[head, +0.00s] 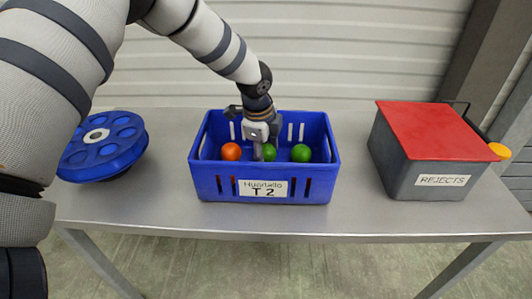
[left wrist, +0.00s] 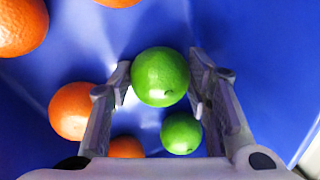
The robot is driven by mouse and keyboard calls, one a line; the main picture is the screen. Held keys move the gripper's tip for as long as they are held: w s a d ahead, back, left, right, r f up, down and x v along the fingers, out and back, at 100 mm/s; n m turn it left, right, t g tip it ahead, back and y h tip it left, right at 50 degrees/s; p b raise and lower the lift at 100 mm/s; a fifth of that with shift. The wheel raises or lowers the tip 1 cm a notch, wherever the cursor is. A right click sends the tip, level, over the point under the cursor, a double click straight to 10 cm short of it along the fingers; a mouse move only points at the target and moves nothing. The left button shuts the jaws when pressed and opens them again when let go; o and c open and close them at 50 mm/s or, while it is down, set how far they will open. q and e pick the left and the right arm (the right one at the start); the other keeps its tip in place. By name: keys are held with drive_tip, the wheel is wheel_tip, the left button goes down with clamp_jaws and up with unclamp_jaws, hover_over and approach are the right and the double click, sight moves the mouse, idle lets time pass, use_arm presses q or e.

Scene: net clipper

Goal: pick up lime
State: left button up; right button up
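My left gripper (head: 260,150) reaches down into the blue crate (head: 218,184). In the left wrist view its two fingers (left wrist: 160,78) stand open on either side of a green lime (left wrist: 160,76), close to it, with narrow gaps showing. A second lime (left wrist: 181,133) lies nearer the palm, beside the right finger. In the head view one lime (head: 270,152) is partly hidden by the gripper, and another lime (head: 301,153) lies to its right. My right gripper is not in view.
Oranges (left wrist: 72,110) lie in the crate to the left of the limes; one orange (head: 231,151) shows in the head view. The crate walls surround the gripper. A blue round holder (head: 103,150) stands left, and a grey rejects bin (head: 430,160) with a red lid stands right on the metal table (head: 360,215).

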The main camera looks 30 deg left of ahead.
sight(264, 146)
use_arm(q)
drive_tip(key=shift+r, duration=0.15)
wheel_tip(264, 146, up, 18)
drive_tip(key=p, duration=0.1)
drive_tip(key=shift+f, duration=0.2)
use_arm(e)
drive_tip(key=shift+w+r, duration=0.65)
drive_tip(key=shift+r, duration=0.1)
